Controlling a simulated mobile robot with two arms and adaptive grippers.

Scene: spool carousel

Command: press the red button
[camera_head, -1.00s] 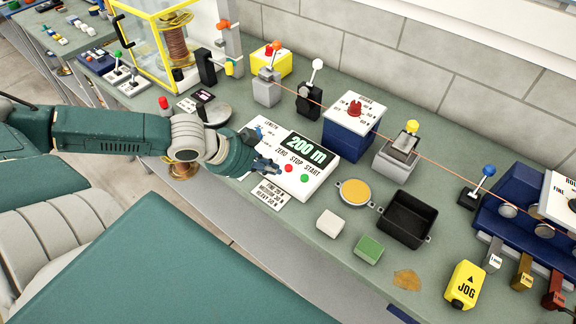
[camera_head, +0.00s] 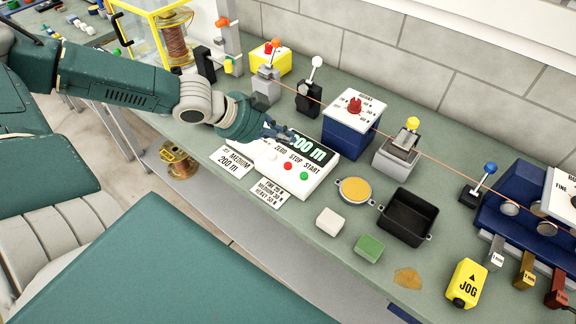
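The red button (camera_head: 288,166) sits on the sloped top of the white counter box (camera_head: 318,183), under the word STOP. A green button (camera_head: 304,176) sits to its right under START. The box's display (camera_head: 314,150) reads 200 m, its left part hidden by my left gripper (camera_head: 284,135). That gripper is over the back left of the box, above the red button in the picture and apart from it. Its fingers are small and dark, and I cannot tell whether they are open or shut. My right gripper is not in view.
A red knob (camera_head: 354,106) tops a blue box behind the counter. A card (camera_head: 232,161) reading MEDIUM 200 m lies left of it. A round dish (camera_head: 355,190), a black tray (camera_head: 387,220) and a yellow JOG pendant (camera_head: 466,284) lie to the right.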

